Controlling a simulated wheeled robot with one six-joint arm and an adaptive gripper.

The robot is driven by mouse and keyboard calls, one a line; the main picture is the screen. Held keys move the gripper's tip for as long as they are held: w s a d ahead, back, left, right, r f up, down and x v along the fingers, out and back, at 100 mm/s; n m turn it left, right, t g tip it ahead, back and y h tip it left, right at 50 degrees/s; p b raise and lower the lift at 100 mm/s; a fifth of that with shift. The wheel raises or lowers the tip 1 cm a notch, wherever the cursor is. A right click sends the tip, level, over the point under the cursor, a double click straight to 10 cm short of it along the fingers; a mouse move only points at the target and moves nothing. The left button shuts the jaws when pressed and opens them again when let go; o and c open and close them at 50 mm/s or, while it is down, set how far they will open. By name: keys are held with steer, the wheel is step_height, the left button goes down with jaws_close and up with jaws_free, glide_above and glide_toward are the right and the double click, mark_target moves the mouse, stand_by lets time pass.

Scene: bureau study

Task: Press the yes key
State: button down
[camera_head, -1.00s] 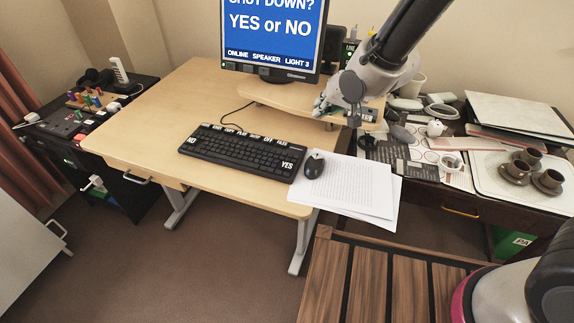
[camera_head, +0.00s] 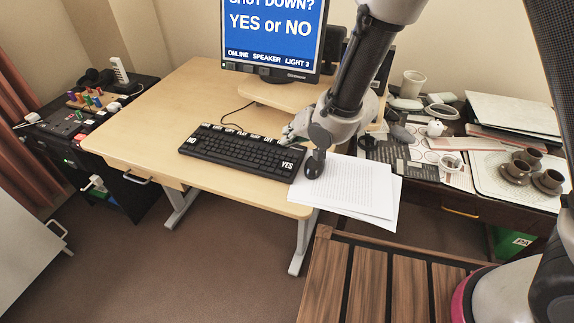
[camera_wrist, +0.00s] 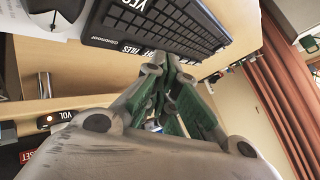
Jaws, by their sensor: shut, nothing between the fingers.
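The black keyboard (camera_head: 240,154) lies on the wooden desk. Its white-lettered YES key (camera_head: 287,166) is at the near right corner and its NO key (camera_head: 191,141) at the left end. In the wrist view the keyboard (camera_wrist: 180,25) is at the top, with the YES key (camera_wrist: 132,5) cut by the upper edge. My gripper (camera_head: 290,138) is over the keyboard's far right part, farther back than the YES key. Its green-padded fingers (camera_wrist: 172,72) are shut and empty. I cannot tell the gap between the fingertips and the keyboard.
A monitor (camera_head: 272,35) reading "YES or NO" stands behind the keyboard. The mouse (camera_head: 313,167) and paper sheets (camera_head: 350,188) lie to the right of the keyboard. A cluttered side table with brown cups (camera_head: 516,170) is farther right. The desk's left part (camera_head: 150,125) is clear.

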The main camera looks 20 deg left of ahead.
mark_target(290, 163)
steer(key=shift+f, duration=3.1)
steer(key=shift+f, duration=0.15)
steer(key=shift+f, duration=0.25)
steer(key=shift+f, duration=0.5)
steer(key=shift+r, duration=0.9)
steer(key=shift+r, duration=2.5)
